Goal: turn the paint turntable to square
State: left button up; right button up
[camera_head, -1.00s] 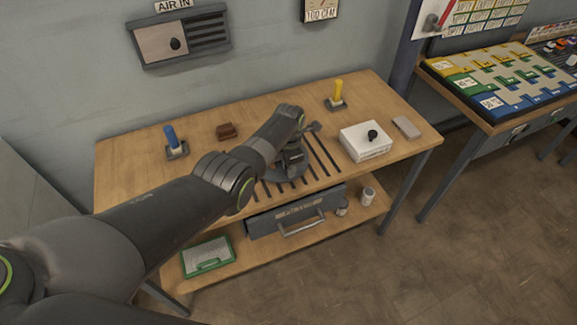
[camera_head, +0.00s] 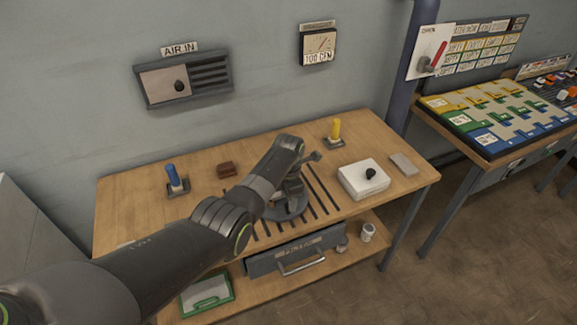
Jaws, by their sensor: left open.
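The paint turntable (camera_head: 291,214) is a dark grey round piece on the wooden workbench, over a set of dark slots. My left arm reaches across the bench from the left and hides much of it. My left gripper (camera_head: 293,184) is at the turntable, below the bent wrist, and is open. Its fingertips are mostly hidden, so I cannot tell whether they touch the turntable. A small grey knob-like end (camera_head: 315,156) shows just right of the wrist. The turntable's angle is hard to read behind the arm. My right gripper is not in view.
A grey drawer case (camera_head: 265,264) sits below.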

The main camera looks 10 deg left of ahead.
pick_arm(q)
notch_tip(320, 180, up, 14)
jog(key=shift+f, duration=0.15)
dwell(0.6)
